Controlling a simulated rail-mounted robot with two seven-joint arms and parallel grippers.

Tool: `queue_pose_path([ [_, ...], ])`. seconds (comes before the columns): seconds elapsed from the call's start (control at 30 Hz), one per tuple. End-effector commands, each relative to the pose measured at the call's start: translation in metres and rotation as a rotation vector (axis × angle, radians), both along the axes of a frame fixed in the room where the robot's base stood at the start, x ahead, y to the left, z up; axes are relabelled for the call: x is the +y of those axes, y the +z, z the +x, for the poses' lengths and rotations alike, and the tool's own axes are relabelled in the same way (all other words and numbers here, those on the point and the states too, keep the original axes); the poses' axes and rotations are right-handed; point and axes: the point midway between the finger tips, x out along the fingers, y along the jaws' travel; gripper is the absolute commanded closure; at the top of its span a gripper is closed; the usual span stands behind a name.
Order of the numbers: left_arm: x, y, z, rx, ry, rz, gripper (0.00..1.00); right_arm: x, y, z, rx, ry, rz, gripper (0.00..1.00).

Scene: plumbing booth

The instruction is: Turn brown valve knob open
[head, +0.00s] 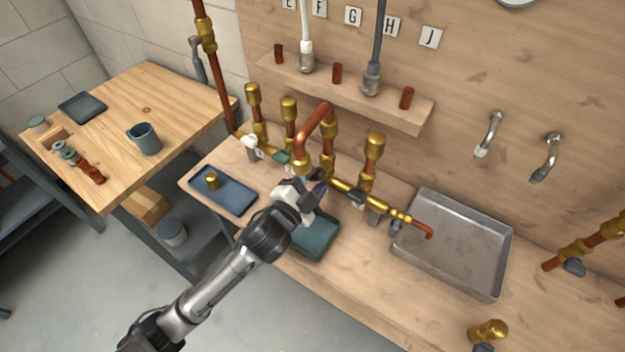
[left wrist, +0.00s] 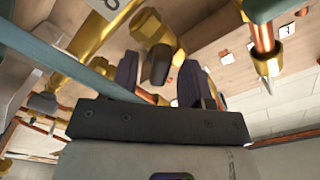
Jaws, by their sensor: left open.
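My left gripper (head: 313,188) is open at the brass manifold (head: 345,187), in front of the copper U-bend. In the left wrist view its two dark fingers (left wrist: 158,82) stand apart. A dark brownish knob (left wrist: 157,64), apparently the brown valve knob, shows between them beside a brass fitting (left wrist: 150,27). I cannot tell whether either finger touches it. In the head view my gripper hides that spot. My right gripper is in neither view.
A green knob (head: 282,157) and a white knob (head: 249,142) lie left along the manifold; a grey knob (head: 357,196) is to the right. A green tray (head: 318,247) lies below my gripper, a blue tray (head: 235,201) left, and a metal basin (head: 497,246) right.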

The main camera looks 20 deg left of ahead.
Motion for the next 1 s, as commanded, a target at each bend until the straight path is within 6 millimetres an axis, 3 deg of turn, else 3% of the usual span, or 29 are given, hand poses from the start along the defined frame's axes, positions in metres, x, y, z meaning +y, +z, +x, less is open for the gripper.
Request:
queue_pose_path([
  [0.07,0.0,0.0,0.0,0.0,0.0,0.0,0.57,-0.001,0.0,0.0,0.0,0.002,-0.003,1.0],
  [0.5,0.0,0.0,0.0,0.0,0.0,0.0,0.99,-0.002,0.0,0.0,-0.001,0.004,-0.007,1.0],
  [0.77,0.0,0.001,0.0,0.005,0.0,-0.017,1.0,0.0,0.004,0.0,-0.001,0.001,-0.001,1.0],
  [1.0,-0.001,0.004,0.0,0.029,0.001,-0.138,1.0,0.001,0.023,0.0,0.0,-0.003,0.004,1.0],
])
